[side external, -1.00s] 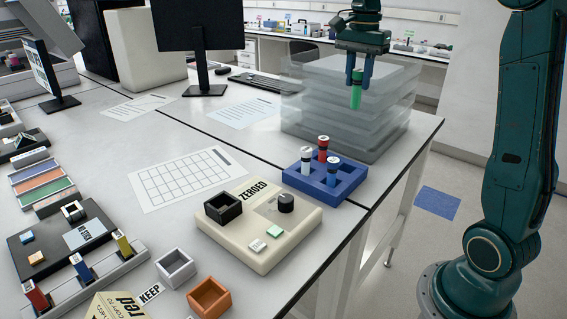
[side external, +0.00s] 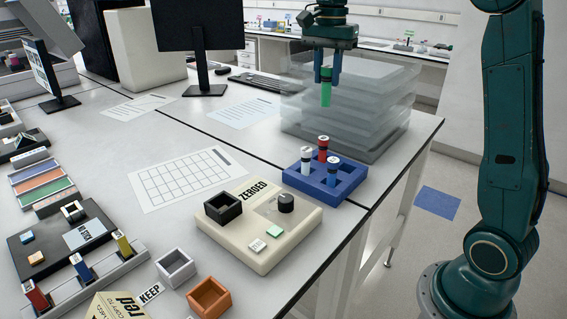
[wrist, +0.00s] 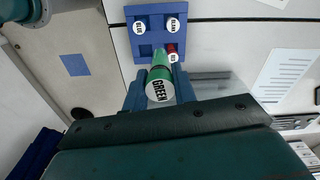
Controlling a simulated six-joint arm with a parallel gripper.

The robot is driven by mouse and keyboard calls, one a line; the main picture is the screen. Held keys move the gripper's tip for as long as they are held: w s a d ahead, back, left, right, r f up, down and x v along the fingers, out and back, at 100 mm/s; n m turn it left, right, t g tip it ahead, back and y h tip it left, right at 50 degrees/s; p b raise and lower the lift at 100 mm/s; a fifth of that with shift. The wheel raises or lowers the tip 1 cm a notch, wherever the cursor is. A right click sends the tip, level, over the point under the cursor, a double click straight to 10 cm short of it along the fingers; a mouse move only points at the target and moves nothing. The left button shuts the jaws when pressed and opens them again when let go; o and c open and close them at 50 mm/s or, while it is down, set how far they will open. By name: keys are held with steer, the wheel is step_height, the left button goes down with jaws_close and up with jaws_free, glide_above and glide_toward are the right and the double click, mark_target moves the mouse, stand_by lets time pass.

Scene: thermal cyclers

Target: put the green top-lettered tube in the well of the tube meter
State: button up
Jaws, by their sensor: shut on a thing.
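The green tube (side external: 326,92) is held upright between the fingers of my gripper (side external: 327,75), in the air above the blue rack. In the wrist view the green tube (wrist: 159,85) shows its white top lettered GREEN between the fingers of my gripper (wrist: 160,92). The tube meter (side external: 265,245) is a beige box marked ZEROED, standing in front of the rack. It has a black square well (side external: 223,208), which looks empty, a dark round knob (side external: 286,202) and two small buttons. My gripper is behind and above the meter.
The blue rack (side external: 345,190) holds a white, a red and a blue tube right behind the meter. Clear stacked boxes (side external: 350,115) stand behind it. A grey open box (side external: 175,268) and an orange open box (side external: 209,297) sit front left of the meter.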

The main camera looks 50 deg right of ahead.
steer(key=w+a+r+n, duration=0.1)
steer(key=w+a+n, duration=0.2)
steer(key=a, duration=1.1)
steer(key=w+a+r+n, duration=0.1)
steer(key=w+a+n, duration=0.2)
steer(key=a, duration=1)
steer(key=shift+a+r+n, duration=0.25)
steer(key=shift+a+n, duration=0.1)
steer(key=shift+n, duration=0.15)
steer(key=shift+w+f, duration=0.1)
step_height(320, 180, down, 16)
steer(key=shift+r, duration=0.25)
steer(key=shift+f, duration=0.1)
steer(key=shift+f, duration=2.05)
